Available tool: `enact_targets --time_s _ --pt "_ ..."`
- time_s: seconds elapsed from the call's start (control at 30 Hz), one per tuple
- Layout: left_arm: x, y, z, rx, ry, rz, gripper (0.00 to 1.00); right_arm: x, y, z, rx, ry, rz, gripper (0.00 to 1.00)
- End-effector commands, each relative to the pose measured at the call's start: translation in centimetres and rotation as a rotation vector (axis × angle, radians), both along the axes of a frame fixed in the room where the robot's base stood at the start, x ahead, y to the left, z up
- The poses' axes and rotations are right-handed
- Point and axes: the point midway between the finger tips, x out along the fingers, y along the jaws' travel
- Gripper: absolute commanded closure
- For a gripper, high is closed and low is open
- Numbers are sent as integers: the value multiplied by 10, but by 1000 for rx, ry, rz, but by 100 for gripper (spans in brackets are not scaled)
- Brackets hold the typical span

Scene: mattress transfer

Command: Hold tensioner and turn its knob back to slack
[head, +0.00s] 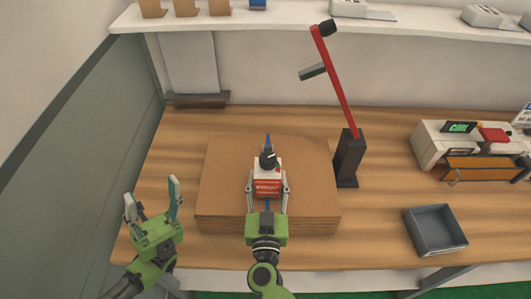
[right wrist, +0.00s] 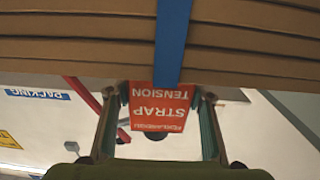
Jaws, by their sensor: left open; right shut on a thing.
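The tensioner (head: 267,178) is a white and red box with a black knob (head: 268,158) on top. It sits on the cardboard stack (head: 222,180), in line with a blue strap (head: 267,141). My right gripper (head: 267,192) is shut on the tensioner, one finger on each side. In the right wrist view the red "STRAP TENSION" label (right wrist: 160,110) shows between the fingers, and the blue strap (right wrist: 172,40) runs down over the stack's edge. My left gripper (head: 153,200) is open and empty, left of the stack, fingers pointing up, apart from the knob.
A red arm on a black post (head: 348,160) stands on the wooden table (head: 385,150) right of the stack. A grey tray (head: 436,230) lies at the front right. A white machine (head: 440,145) stands at the far right. A shelf (head: 290,18) runs along the back.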

Motion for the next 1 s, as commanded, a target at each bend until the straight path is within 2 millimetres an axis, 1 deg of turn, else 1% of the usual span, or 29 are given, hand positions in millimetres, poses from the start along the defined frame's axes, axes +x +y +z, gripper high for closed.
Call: enact_targets --time_s 0.03,0.1,0.23,0.3,0.37,0.4,0.5,0.63,0.77,0.87,0.97,1.0 --pt "3 -22 13 54 -73 -61 54 1 0 3 1 -6 -1 98" --pt "2 -51 26 141 -169 -147 54 1 0 3 1 -6 -1 98" --pt "-4 -98 41 320 -348 -287 54 1 0 3 1 -6 -1 98" --pt "-7 -121 45 426 -443 -350 54 1 0 3 1 -6 -1 98" --pt "-10 -138 45 521 -525 -396 54 1 0 3 1 -6 -1 98" --pt "-12 -148 44 587 -578 -424 54 1 0 3 1 -6 -1 98" --pt "-12 -169 38 762 -710 -479 54 1 0 3 1 -6 -1 98" --pt "-4 -188 25 1003 -875 -516 54 1 0 3 1 -6 -1 98" --pt "17 -196 10 1262 -1028 -514 54 1 0 3 1 -6 -1 98" --pt "43 -196 2 1469 -1135 -482 54 1 0 3 1 -6 -1 98" --pt "75 -189 0 1677 -1230 -425 54 1 0 3 1 -6 -1 98" --pt "88 -186 0 1756 -1262 -397 54 1 0 3 1 -6 -1 98"
